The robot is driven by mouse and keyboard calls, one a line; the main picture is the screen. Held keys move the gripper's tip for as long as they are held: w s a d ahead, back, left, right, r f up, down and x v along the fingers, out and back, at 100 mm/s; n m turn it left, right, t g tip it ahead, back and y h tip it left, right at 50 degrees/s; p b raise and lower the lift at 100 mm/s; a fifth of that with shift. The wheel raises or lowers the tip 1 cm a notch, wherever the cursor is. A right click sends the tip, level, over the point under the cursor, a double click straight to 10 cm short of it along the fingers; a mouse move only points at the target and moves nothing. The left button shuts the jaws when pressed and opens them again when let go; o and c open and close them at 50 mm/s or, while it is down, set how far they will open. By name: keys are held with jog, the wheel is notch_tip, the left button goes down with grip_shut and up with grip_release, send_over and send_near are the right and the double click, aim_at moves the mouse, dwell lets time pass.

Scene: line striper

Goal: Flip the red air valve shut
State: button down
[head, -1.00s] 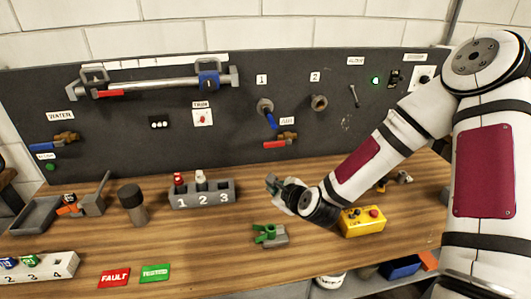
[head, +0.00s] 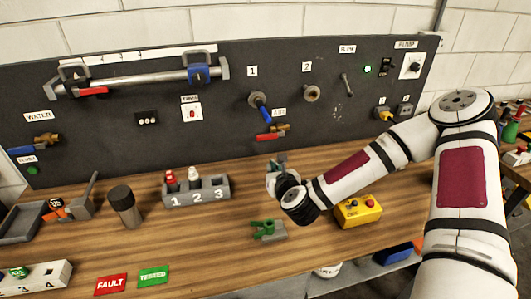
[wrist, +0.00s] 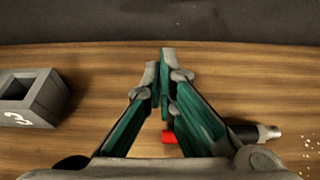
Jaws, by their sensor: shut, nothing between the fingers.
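The red air valve lever (head: 267,136) lies about level, pointing left from its brass body (head: 282,127) on the dark panel, below the AIR label (head: 279,112). My gripper (head: 278,160) is just below the valve in the head view, its fingers pointing up toward the panel. No contact with the lever shows, and the gap in depth is hard to judge. In the wrist view my gripper's teal fingers (wrist: 159,65) are together and empty. The valve does not show in the wrist view.
A blue-handled fitting (head: 260,107) hangs just above the valve. The grey numbered block (head: 197,193) stands left of my gripper, a green clamp-like part (head: 264,228) below it, and the yellow button box (head: 358,210) to the right. In the wrist view a small red piece (wrist: 170,137) lies beneath the fingers.

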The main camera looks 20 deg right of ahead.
aim_at(271, 136)
jog(key=x, duration=0.9)
jog(key=shift+w+f+b, duration=0.2)
jog(key=shift+w+b, duration=0.1)
jog(key=shift+b, duration=0.1)
notch_tip(271, 136, up, 3)
jog(key=shift+f+p, duration=0.25)
jog(key=shift+p, duration=0.15)
jog(key=shift+r, duration=0.75)
